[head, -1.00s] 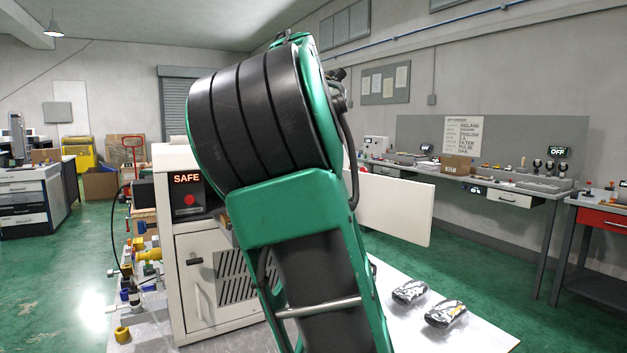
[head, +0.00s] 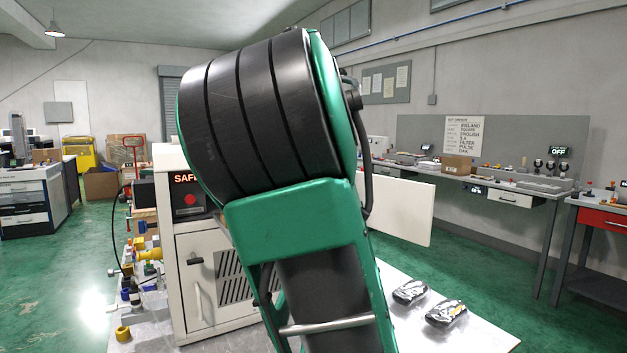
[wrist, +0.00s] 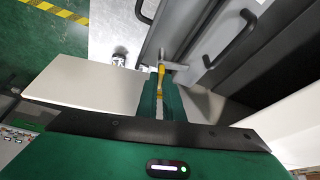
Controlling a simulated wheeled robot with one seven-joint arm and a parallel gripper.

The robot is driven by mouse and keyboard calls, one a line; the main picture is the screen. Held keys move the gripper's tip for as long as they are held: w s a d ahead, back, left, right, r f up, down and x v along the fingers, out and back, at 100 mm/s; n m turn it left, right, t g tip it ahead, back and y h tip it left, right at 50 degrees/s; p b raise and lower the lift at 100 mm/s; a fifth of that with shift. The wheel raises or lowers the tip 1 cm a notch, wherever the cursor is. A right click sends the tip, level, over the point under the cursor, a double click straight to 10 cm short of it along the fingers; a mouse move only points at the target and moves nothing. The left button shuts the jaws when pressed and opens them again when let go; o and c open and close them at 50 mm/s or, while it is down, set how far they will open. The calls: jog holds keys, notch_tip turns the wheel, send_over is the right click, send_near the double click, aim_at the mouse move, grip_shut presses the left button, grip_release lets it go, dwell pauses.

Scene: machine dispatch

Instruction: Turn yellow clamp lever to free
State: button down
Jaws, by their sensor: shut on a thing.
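The yellow clamp lever (wrist: 161,76) shows in the wrist view as a narrow yellow strip running from a grey metal bar (wrist: 174,66) down between my fingers. My gripper (wrist: 161,94) has its green fingers shut on the lever, with the fingertips close to the grey bar. The fingers hide the lever's lower part. In the head view my arm covers the gripper and the lever.
Grey doors or panels with dark handles (wrist: 238,38) lie close to my gripper in the wrist view. A pale flat panel (wrist: 88,83) is at its left. Two wrapped dark items (head: 446,313) lie on the light table (head: 490,336) at right. Green floor is open beyond.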

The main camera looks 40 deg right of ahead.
jog(key=n+t, duration=0.1)
jog(key=n, duration=0.3)
jog(key=n+t, duration=0.1)
jog(key=n, duration=0.1)
jog(key=n+y, duration=0.1)
jog(key=n, duration=0.1)
jog(key=shift+s+t, duration=0.2)
jog(key=shift+t, duration=0.2)
jog(key=n+y, duration=0.1)
jog(key=n, duration=0.2)
jog(key=shift+s+n+t, duration=0.1)
jog(key=shift+n+t, duration=0.3)
jog(key=shift+s+d+f+n+y, duration=0.1)
jog(key=shift+n+y, duration=0.2)
jog(key=shift+n, duration=0.35)
jog(key=shift+f+n+y, duration=0.1)
jog(key=shift+n+y, duration=0.2)
jog(key=shift+n, duration=0.65)
jog(key=c, duration=1.9)
grip_release()
jog(key=shift+r, duration=0.1)
jog(key=shift+r, duration=0.15)
